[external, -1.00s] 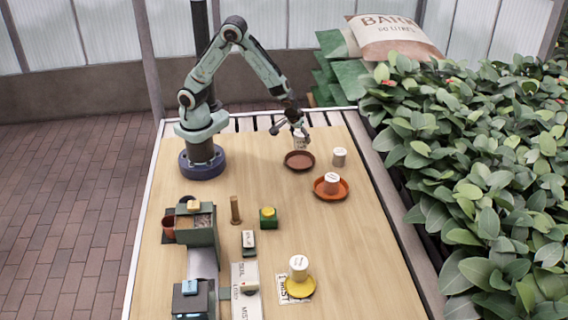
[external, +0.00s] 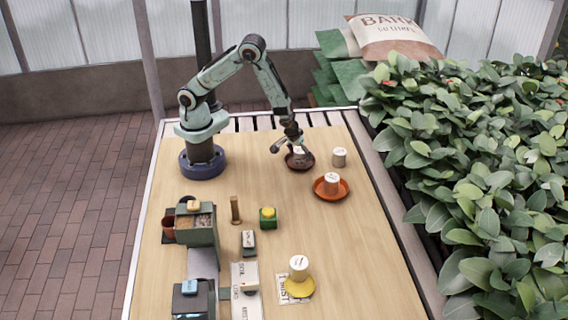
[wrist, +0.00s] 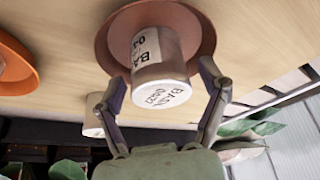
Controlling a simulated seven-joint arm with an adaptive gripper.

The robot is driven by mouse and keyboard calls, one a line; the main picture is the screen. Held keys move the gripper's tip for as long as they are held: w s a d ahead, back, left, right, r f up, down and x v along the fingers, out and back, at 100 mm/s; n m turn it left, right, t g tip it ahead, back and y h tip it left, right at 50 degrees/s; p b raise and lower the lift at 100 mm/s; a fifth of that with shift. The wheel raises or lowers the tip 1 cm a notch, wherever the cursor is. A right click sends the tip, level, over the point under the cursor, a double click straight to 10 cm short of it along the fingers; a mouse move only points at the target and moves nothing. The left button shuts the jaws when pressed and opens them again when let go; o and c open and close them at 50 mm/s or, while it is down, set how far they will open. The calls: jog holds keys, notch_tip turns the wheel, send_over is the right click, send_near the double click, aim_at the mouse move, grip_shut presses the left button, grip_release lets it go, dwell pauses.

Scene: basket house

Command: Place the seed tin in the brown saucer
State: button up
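The seed tin (wrist: 162,60), white with a printed label, stands within the brown saucer (external: 300,167) in the external view. The wrist view shows the brown saucer (wrist: 205,30) behind the tin's base, and the tin's lettered top faces the camera. My gripper (wrist: 163,82) has one finger on each side of the tin, with a visible gap on both sides, so it looks open around it. In the external view my gripper (external: 290,150) is low over the saucer and hides part of the tin.
A grey-white tin (external: 339,157) stands to the right of the saucer. An orange saucer (external: 319,190) holding another tin (external: 331,183) is nearby at the front right.

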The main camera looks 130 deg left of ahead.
jog(key=v, duration=1.2)
jog(key=shift+r, duration=0.2)
jog(key=s+d+r+m+h, duration=0.2)
jog(key=s+d+r+m, duration=0.3)
jog(key=s+d+m, duration=0.2)
jog(key=s+d+r+m+h, duration=0.1)
jog(key=s+d+r+m, duration=0.5)
jog(key=d+m, duration=0.3)
jog(key=shift+s+d+m+h, duration=0.15)
jog(key=shift+s+m+h, duration=0.25)
jog(key=shift+s, duration=0.25)
